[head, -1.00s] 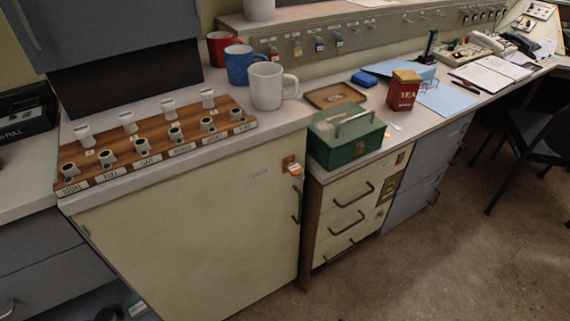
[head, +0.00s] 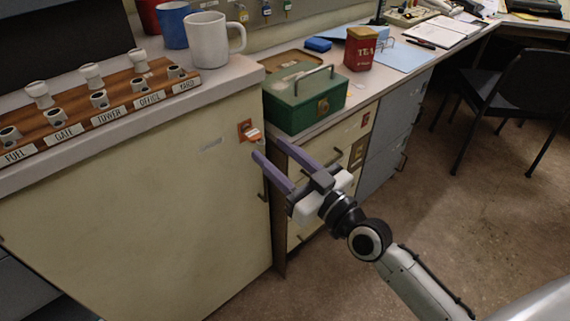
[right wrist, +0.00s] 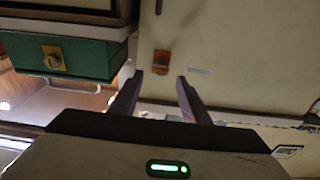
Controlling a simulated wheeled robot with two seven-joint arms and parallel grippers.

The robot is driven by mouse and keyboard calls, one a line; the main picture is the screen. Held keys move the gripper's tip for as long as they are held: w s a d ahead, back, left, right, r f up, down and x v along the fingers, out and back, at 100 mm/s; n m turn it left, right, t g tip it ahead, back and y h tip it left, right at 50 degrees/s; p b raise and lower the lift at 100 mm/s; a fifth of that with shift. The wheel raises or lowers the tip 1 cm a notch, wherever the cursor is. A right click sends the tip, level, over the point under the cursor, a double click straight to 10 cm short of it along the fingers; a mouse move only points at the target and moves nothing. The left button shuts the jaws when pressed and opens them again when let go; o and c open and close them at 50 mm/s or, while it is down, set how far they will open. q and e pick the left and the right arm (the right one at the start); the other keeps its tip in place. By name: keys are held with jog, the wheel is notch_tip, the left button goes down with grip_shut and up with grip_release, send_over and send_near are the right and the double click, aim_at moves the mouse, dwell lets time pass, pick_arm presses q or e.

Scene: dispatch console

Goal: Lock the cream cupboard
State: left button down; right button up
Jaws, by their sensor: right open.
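The cream cupboard (head: 150,205) stands under the counter with its door closed flat. Its orange-brown lock plate (head: 247,130) is at the door's upper right, with a small orange and white piece (head: 253,136) on it. My right gripper (head: 267,150) is open and empty in front of the door's right edge, just below and right of the plate. In the right wrist view the lock plate (right wrist: 161,62) lies between the lines of the two open fingers (right wrist: 160,80), apart from them. My left gripper is not in view.
A green cash box (head: 303,97) and a red tea tin (head: 360,48) stand on the lower counter to the right. A labelled wooden rack (head: 110,105) and a white mug (head: 210,40) are above the cupboard. A dark chair (head: 510,85) stands at right; nearby floor is clear.

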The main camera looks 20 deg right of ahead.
aim_at(259, 138)
jog(key=shift+x, duration=2.9)
jog(key=c, duration=1)
